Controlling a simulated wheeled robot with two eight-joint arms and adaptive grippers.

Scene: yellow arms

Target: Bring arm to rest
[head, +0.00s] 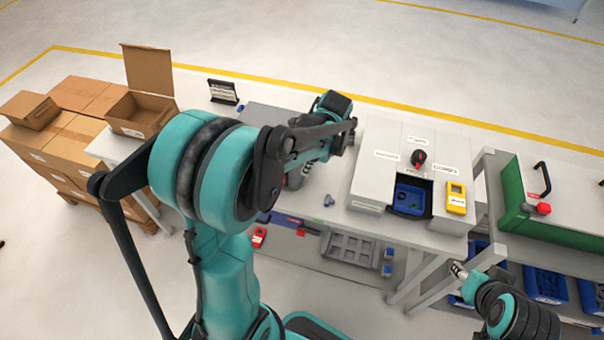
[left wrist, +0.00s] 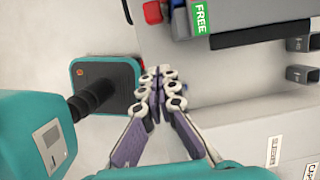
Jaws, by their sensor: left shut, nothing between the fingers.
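My left arm, teal and black, comes in from the bottom left of the head view and bends over the workbench (head: 385,232). My left gripper (head: 297,178) is mostly hidden behind the arm there. In the left wrist view the left gripper's (left wrist: 161,72) fingertips are together with nothing between them, above a pale surface. My right arm shows at the bottom right of the head view. Its end (head: 458,268) is beside the bench's right side, and its fingers cannot be made out.
A grey machine (head: 388,155) with a blue tray (head: 410,199) and a yellow device (head: 456,198) stands on the bench. Cardboard boxes (head: 70,145) are stacked left; a green-sided unit (head: 545,220) stands right.

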